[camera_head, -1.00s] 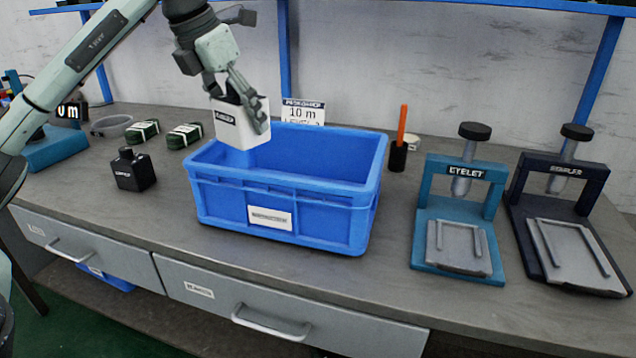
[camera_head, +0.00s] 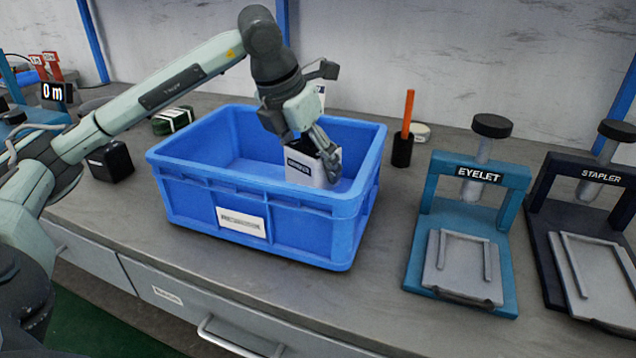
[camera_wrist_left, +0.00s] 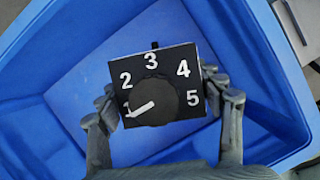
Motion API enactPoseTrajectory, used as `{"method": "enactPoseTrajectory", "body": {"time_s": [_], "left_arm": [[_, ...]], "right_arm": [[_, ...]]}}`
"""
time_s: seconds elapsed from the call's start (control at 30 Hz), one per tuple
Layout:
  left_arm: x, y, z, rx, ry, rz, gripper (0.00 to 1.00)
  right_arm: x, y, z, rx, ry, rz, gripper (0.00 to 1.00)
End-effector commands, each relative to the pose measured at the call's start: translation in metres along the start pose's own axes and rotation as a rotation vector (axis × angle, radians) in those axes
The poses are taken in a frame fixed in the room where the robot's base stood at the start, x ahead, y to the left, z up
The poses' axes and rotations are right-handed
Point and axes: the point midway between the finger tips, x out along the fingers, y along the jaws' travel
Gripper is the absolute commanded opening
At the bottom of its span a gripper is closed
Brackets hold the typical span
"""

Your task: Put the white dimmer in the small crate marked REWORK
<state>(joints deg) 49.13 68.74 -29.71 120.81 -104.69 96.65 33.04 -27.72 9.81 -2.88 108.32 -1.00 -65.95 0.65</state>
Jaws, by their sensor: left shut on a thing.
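The white dimmer (camera_head: 312,179) is a white block with a dark label on its side. In the left wrist view its black top face (camera_wrist_left: 122,72) shows a round dial and the numbers 1 to 5. My left gripper (camera_head: 322,158) is shut on it, with fingers on two opposite sides. The blue crate (camera_head: 185,205) has a white label on its front, too small to read. The dimmer hangs inside the crate's opening, toward its right side. The wrist view shows the crate floor (camera_wrist_left: 85,75) below it; whether they touch I cannot tell. My right gripper is not in view.
A black box-shaped thing (camera_head: 112,162) and a green strapped bundle (camera_head: 172,120) stand left of the crate. A black holder with an orange stick (camera_head: 403,150), a teal EYELET press (camera_head: 420,245) and a dark STAPLER press (camera_head: 540,235) stand to the right. The crate looks otherwise empty.

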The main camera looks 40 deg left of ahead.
Motion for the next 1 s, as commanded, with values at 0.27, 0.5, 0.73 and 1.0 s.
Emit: {"method": "enactPoseTrajectory", "body": {"time_s": [0.27,0.5,0.73,1.0], "left_arm": [[0.022,-0.013,-0.007,-0.001,0.004,0.001,0.35],[0.045,-0.013,-0.017,-0.001,0.001,0.001,0.35],[0.045,-0.013,-0.016,0.000,-0.001,0.000,0.35],[0.047,-0.013,-0.017,0.000,0.000,0.000,0.81]], "right_arm": [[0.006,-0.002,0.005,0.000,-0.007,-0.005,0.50],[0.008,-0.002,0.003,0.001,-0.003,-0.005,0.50],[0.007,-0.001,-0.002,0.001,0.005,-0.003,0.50],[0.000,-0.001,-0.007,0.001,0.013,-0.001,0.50]]}}
